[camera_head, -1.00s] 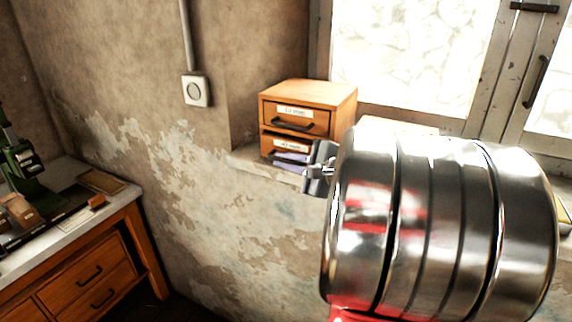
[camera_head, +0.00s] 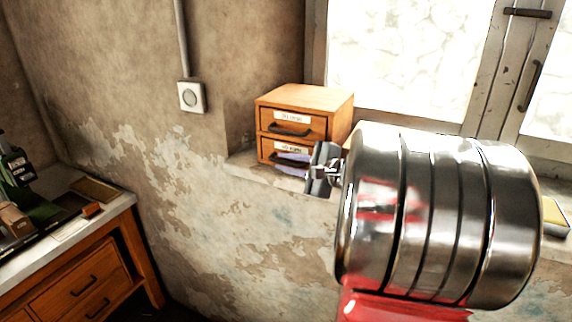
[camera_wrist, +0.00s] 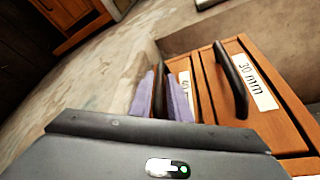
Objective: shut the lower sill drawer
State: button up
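A small wooden cabinet (camera_head: 328,97) with two drawers stands on the window sill. Its lower drawer (camera_head: 265,150) has a white label and a dark handle, and its front looks about flush with the upper drawer (camera_head: 268,119). In the wrist view only a thin dark line separates the lower drawer (camera_wrist: 203,88) from the "30 mm" upper drawer (camera_wrist: 275,125). My gripper (camera_head: 292,158) is at the lower drawer's front. In the wrist view its purple fingers (camera_wrist: 160,95) lie close on both sides of a dark bar, apparently the lower handle. My wrist hides part of the front.
The sill (camera_head: 245,163) runs under the window (camera_head: 405,55). A wall switch (camera_head: 191,96) is left of the cabinet. A workbench (camera_head: 85,235) with drawers stands at lower left. A yellow-topped item (camera_head: 555,217) lies at far right.

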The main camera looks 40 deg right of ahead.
jog(key=shift+s, duration=0.1)
jog(key=v, duration=1.3)
jog(key=shift+s, duration=0.3)
dwell(0.5)
jog(key=w+a+f+n+g+y, duration=0.1)
jog(key=w+a+f+n+g, duration=0.2)
jog(key=a, duration=0.8)
jog(key=a+f+n+g+y, duration=0.25)
jog(key=a+f+g, duration=0.25)
jog(key=a, duration=0.6)
jog(key=s+a+f+n+g+h, duration=0.1)
jog(key=s+a+n+h, duration=0.4)
jog(key=s+a+n, duration=0.5)
jog(key=a+f+n, duration=0.1)
jog(key=n, duration=0.7)
jog(key=shift+a+f+g, duration=0.3)
jog(key=shift+g, duration=0.1)
